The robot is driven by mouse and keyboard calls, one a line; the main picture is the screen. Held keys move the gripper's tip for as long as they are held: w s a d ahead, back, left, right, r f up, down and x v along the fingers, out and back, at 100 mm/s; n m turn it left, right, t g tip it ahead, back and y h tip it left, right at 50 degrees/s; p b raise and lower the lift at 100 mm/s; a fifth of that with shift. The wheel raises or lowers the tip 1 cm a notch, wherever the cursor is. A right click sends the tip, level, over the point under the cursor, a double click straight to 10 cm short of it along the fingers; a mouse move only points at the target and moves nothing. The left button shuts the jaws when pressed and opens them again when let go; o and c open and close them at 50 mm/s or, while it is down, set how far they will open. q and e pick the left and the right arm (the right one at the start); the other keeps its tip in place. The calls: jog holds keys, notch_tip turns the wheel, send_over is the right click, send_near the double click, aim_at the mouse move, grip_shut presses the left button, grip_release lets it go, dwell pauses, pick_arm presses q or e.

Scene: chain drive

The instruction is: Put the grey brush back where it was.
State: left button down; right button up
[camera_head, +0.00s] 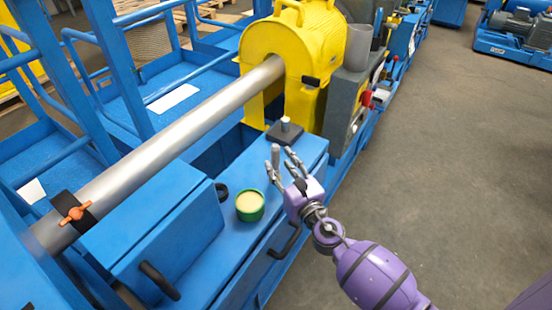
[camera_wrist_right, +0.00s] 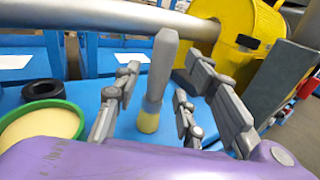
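The grey brush (camera_wrist_right: 163,65) stands roughly upright in the right wrist view, its thick grey handle up and its yellow lower end (camera_wrist_right: 149,120) down by the blue bench top. My right gripper (camera_wrist_right: 158,95) has its fingers on both sides of the brush, with narrow gaps visible between fingers and handle. It looks open around the brush, not closed on it. In the head view my right gripper (camera_head: 284,165) is over the bench, with the grey handle (camera_head: 275,155) at its far left finger. Whether the brush's lower end touches the bench is unclear. My left gripper is not in view.
A green tub (camera_head: 250,205) with pale yellow content stands left of the gripper. A black block with a grey peg (camera_head: 285,131) sits just behind it. A long grey shaft (camera_head: 165,145) runs to the yellow housing (camera_head: 310,45).

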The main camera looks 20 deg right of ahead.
jog(key=s+b, duration=0.1)
jog(key=s, duration=0.7)
jog(key=shift+s+d, duration=0.4)
jog(key=shift+d, duration=0.05)
jog(key=s+d+f+m+g+h, duration=0.3)
jog(key=s+f+m+g, duration=0.3)
jog(key=s+f+m, duration=1.15)
jog(key=s+a+f+m+g, duration=0.2)
jog(key=s+m, duration=0.7)
jog(key=s, duration=0.1)
jog(key=s+a+f+m+g+y, duration=0.1)
jog(key=s+a+f+m+g, duration=0.1)
jog(key=s+m, duration=0.8)
jog(key=shift+s+f+g, duration=0.3)
jog(key=shift+s+g, duration=0.2)
jog(key=shift+s, duration=0.1)
jog(key=shift+s, duration=0.1)
